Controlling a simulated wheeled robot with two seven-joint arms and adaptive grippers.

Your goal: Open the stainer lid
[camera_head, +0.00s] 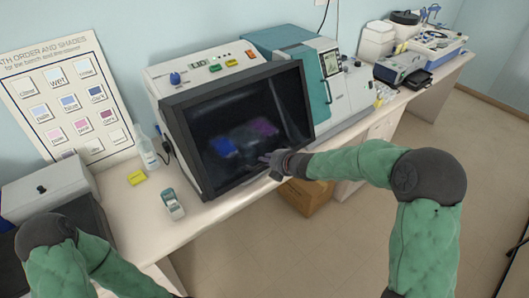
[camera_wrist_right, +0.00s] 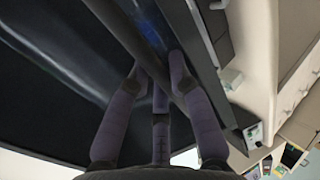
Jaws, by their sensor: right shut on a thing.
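The stainer (camera_head: 208,66) is a pale machine on the bench with buttons and a blue knob on top. Its lid (camera_head: 215,115) is a large dark glass panel in a black frame, sloping across the front. Blurred blue and purple patches show through the glass. I cannot tell if the lid is fully down. My right gripper (camera_head: 270,164) is at the lid's lower edge. In the right wrist view its fingers (camera_wrist_right: 158,72) are closed around a dark bar (camera_wrist_right: 118,32) along that edge. My left arm shows at bottom left; its gripper is out of frame.
A teal-and-white machine (camera_head: 322,85) stands right beside the stainer. A bottle (camera_head: 146,150), a yellow block (camera_head: 137,178) and a small handheld device (camera_head: 172,203) are to the left. A cardboard box (camera_head: 305,198) is on the floor below the bench.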

